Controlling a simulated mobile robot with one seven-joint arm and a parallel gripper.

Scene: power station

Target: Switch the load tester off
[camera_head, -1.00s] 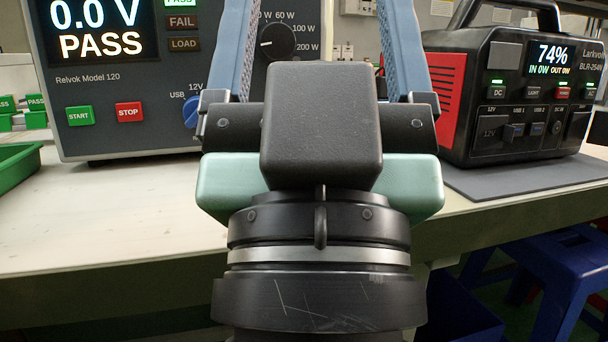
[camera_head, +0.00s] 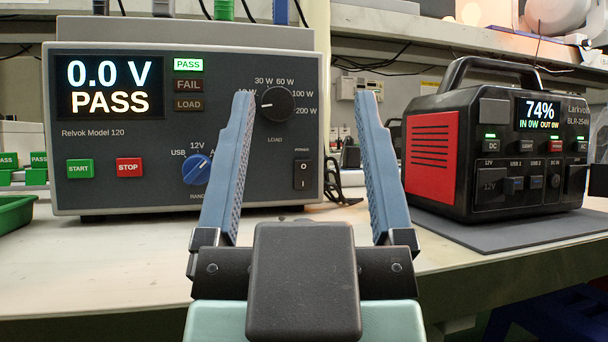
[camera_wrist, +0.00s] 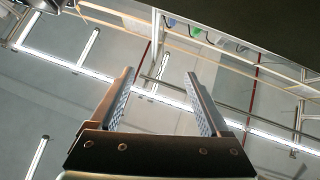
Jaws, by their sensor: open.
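The load tester (camera_head: 120,130) is a grey box with a dark front at the left of the head view. Its screen (camera_head: 109,87) is lit and reads 0.0 V PASS, and the PASS lamp is green. The black power rocker switch (camera_head: 302,174), marked I and O, sits at the lower right of its front. My gripper (camera_head: 304,95) is open and empty, with its blue fingers pointing up in front of the tester. The switch shows between the fingers, apart from them. In the wrist view my gripper (camera_wrist: 160,75) faces the ceiling lights; the switch is not visible there.
A black and red power station (camera_head: 490,150) showing 74% stands on a grey mat at the right. The tester also has a blue range knob (camera_head: 196,170), a load knob (camera_head: 277,104), and START and STOP buttons. A green tray (camera_head: 15,213) is at the far left. The bench front is clear.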

